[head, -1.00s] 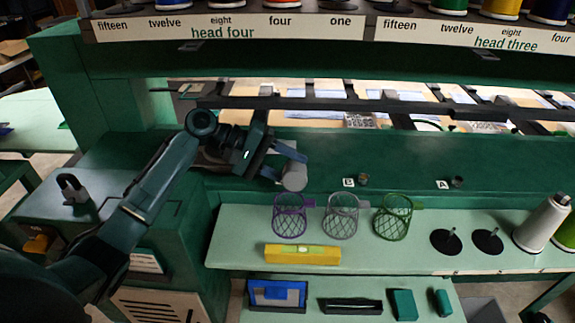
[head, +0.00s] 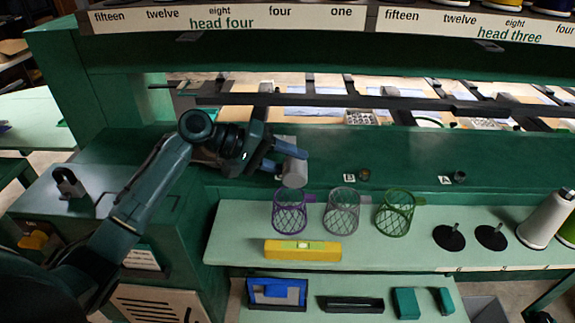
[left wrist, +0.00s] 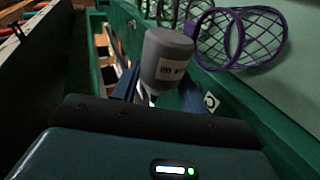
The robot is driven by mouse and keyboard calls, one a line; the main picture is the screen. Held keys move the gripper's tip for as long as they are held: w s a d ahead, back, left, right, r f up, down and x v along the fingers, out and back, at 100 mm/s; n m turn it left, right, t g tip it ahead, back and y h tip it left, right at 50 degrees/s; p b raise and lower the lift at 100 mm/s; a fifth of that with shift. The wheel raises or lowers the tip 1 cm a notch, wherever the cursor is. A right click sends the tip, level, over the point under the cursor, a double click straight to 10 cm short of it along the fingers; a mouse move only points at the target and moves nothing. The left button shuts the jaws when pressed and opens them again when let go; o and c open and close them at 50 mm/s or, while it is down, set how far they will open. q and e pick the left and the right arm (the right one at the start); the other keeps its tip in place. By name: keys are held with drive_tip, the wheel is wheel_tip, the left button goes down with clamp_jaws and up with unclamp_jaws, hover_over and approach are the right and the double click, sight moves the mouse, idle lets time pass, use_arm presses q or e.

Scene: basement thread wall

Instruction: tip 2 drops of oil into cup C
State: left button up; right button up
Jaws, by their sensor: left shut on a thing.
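My left gripper (head: 272,155) is shut on a grey bottle (head: 294,173) above the green ledge. The bottle looks tilted, with one round end toward the head camera. In the left wrist view the grey bottle (left wrist: 167,55) shows a pale label with unreadable print. A small tag with a letter like C (left wrist: 211,102) is on the green ledge beside the gripper there. Cup C itself is not visible, and the arm and bottle cover that stretch of ledge. Small cups stand by tag B (head: 349,178) and tag A (head: 446,180). My right gripper is out of view.
Purple (head: 289,212), grey (head: 341,212) and green (head: 394,213) mesh baskets stand on the shelf just below the bottle. A yellow level (head: 303,251) lies in front of them. A dark rail (head: 340,102) runs above the ledge. A padlock (head: 69,183) is at left.

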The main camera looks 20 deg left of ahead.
use_arm(q)
drive_tip(key=shift+f+m+t+b, duration=0.3)
drive_tip(key=shift+m, duration=0.1)
drive_tip(key=shift+r, duration=0.2)
